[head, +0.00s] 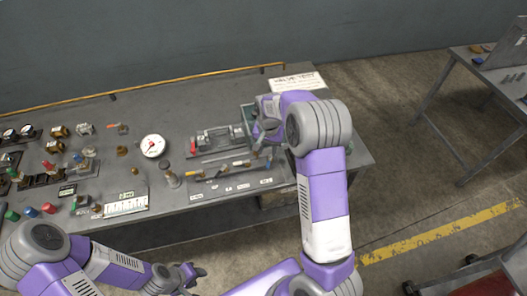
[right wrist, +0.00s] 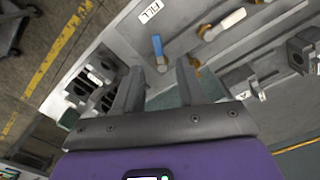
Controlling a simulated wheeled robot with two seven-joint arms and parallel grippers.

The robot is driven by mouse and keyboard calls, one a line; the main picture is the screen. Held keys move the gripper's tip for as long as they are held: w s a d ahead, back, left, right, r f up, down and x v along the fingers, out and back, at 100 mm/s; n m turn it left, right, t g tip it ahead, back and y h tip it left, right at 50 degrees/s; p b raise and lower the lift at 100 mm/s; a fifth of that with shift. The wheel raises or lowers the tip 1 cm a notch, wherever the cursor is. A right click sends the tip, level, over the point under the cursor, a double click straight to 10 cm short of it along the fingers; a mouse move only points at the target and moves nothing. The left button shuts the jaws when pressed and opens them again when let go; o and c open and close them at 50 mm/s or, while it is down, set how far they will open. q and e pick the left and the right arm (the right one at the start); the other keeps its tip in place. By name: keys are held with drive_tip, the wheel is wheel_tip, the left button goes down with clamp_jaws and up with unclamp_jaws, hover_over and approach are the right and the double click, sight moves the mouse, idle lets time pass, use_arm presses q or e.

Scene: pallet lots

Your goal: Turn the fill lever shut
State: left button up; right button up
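In the right wrist view a blue-handled lever (right wrist: 157,46) stands on a grey panel beside a white FILL label (right wrist: 150,12). A brass valve with a white handle (right wrist: 233,19) is to its right. My right gripper (right wrist: 158,72) is open, with the blue handle just beyond the gap between its fingertips and nothing visibly held. In the head view the right gripper (head: 262,143) is over the right end of the valve rig (head: 228,184), and the arm hides part of that area. My left gripper (head: 192,277) hangs in front of the table; its opening is unclear.
The grey table (head: 160,205) carries a round white gauge (head: 152,146), a fixture with red ends (head: 215,138) and several small knobs and fittings at left. A white sign (head: 298,82) lies at the back right. Another table (head: 480,62) stands far right.

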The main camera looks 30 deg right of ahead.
sight(268, 164)
wheel_tip(268, 164, down, 7)
drive_tip(key=shift+s+f, duration=0.1)
drive_tip(key=shift+s, duration=0.05)
idle(0.4)
clamp_jaws()
